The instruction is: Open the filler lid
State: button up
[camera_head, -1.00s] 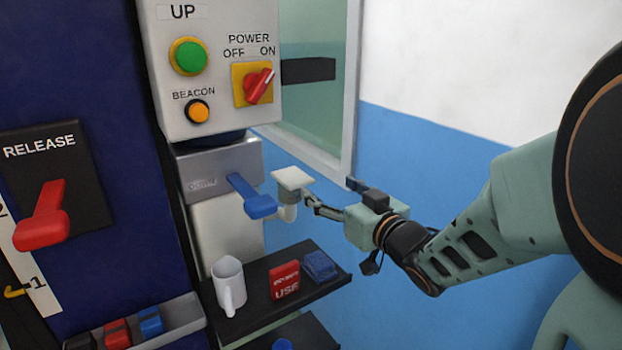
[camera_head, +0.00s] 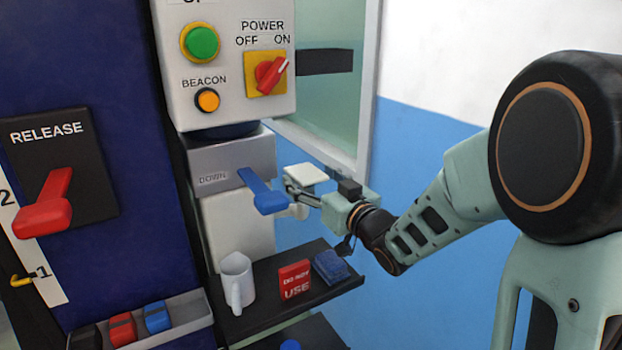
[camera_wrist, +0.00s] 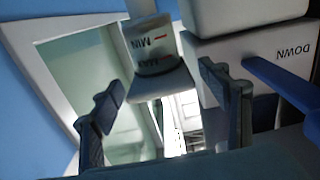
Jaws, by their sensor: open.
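The filler lid (camera_head: 306,173) is a pale, flat square cap on the white filler pipe, right of the blue DOWN lever, and looks shut. In the wrist view, the lid (camera_wrist: 160,84) caps a pale neck (camera_wrist: 152,45) with upside-down MIN and MAX marks. My gripper (camera_head: 292,192) is in front of and slightly below the lid in the head view. In the wrist view, my gripper (camera_wrist: 168,108) has its two dark fingers spread, one on each side of the lid in the picture. I see no clear contact. The lid partly hides behind my gripper in the head view.
The blue DOWN lever (camera_head: 264,192) sticks out close to my gripper. Below, a black shelf (camera_head: 335,290) holds a white mug (camera_head: 236,281), a red DO NOT USE block (camera_head: 294,280) and a blue block (camera_head: 331,266). A framed glass panel (camera_head: 335,100) stands behind.

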jog(key=shift+w+a, duration=0.15)
jog(key=shift+c, duration=0.5)
jog(key=c, duration=1.6)
jog(key=shift+r, duration=0.15)
